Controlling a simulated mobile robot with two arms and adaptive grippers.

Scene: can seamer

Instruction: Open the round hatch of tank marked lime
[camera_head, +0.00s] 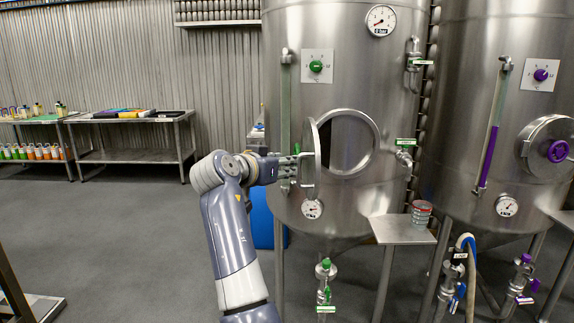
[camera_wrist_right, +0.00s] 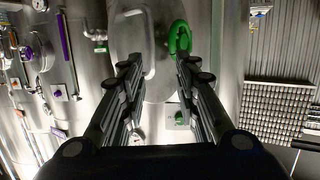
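The tank with green fittings (camera_head: 390,100) stands in the middle of the head view; its small green labels are too small to read. Its round hatch door (camera_head: 311,160) is swung out to the left, nearly edge-on, and the round opening (camera_head: 375,145) shows dark inside. My right gripper (camera_head: 290,168) is at the outer face of the door. In the right wrist view my right gripper (camera_wrist_right: 155,65) has its fingers spread, with the green handwheel (camera_wrist_right: 180,38) just beyond the right-hand fingertip. I cannot tell if they touch. My left gripper is not in view.
A second tank with a purple handwheel (camera_head: 558,151) stands at right, its hatch closed. Tables (camera_head: 130,118) stand at back left.

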